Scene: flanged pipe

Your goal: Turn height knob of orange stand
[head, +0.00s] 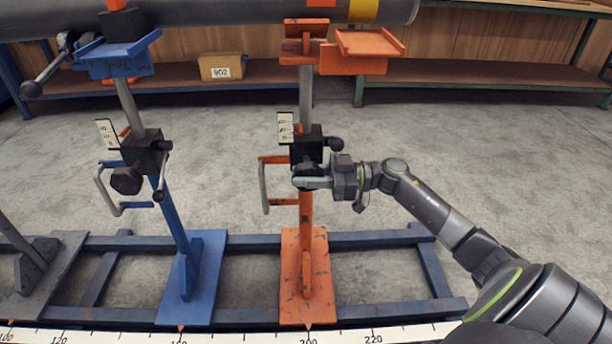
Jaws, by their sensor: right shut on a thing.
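The orange stand (305,215) rises upright from an orange base plate on the blue floor frame. Its black height knob (305,172) sits on the front of a black clamp block (312,145) on the post. My right gripper (312,181) comes in from the right and is shut on the knob, hiding part of it. A small white scale plate (285,127) is at the upper left of the block. An orange handle with a grey grip (264,186) sticks out to the left. My left gripper is not in view.
A grey pipe (230,12) rests across the stands at the top. A blue stand (180,215) with its own black knob (126,181) stands to the left. A ruler strip (255,337) runs along the front. The floor at right is clear.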

